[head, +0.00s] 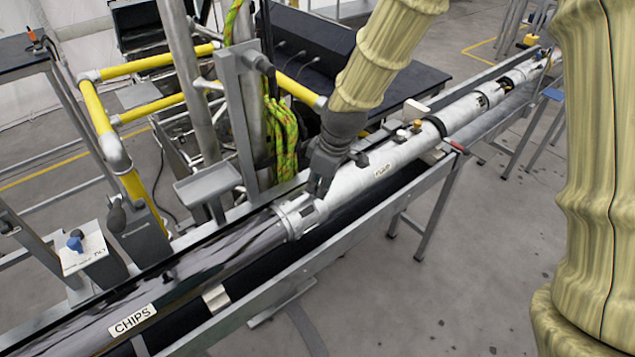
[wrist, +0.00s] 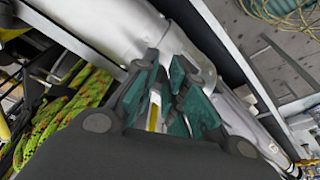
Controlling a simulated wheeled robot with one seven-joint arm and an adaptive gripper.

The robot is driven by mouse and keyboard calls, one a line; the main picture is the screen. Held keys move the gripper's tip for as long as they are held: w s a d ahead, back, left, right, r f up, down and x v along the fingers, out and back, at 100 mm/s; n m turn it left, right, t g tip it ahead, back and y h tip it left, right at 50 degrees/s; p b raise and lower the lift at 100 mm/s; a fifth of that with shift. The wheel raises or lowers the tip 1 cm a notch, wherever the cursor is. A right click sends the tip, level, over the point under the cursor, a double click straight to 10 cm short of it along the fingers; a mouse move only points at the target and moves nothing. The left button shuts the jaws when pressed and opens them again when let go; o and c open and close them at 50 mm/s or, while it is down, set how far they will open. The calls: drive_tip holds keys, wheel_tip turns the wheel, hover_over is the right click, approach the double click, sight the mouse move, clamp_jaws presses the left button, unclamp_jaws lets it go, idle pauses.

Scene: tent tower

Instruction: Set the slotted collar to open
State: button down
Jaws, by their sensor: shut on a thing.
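The slotted collar (head: 298,216) is a pale metal ring around the long tube, where the white section meets the darker, see-through section labelled CHIPS. My gripper (head: 318,192) reaches down onto the collar from above, at its right side. In the wrist view the collar (wrist: 205,72) wraps the tube just beyond my gripper (wrist: 165,92). The teal finger pads are close around a small pale piece with a yellow stripe (wrist: 154,112), seemingly the collar's handle. The fingers hide much of this piece, and I cannot tell the collar's slot position.
The tube lies along a grey metal rail frame (head: 330,262). A grey upright post (head: 238,125) with green-yellow rope (head: 279,140) stands close left of my arm. Yellow railings (head: 155,62) are behind. The floor at the front right is mostly clear.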

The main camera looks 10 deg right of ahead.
drive_tip(key=shift+s+d+f, duration=0.1)
drive_tip(key=shift+s+f, duration=0.3)
drive_tip(key=shift+s, duration=0.05)
drive_tip(key=c, duration=1.4)
unclamp_jaws()
drive_tip(key=shift+d, duration=0.1)
drive_tip(key=shift+c, duration=0.2)
drive_tip(key=shift+r, duration=0.2)
drive_tip(key=shift+w+r, duration=0.1)
drive_tip(key=shift+w, duration=0.05)
drive_tip(key=shift+r, duration=0.15)
drive_tip(key=v, duration=1.1)
drive_tip(key=shift+r, duration=0.2)
drive_tip(key=shift+d+f, duration=0.1)
drive_tip(key=shift+d, duration=0.05)
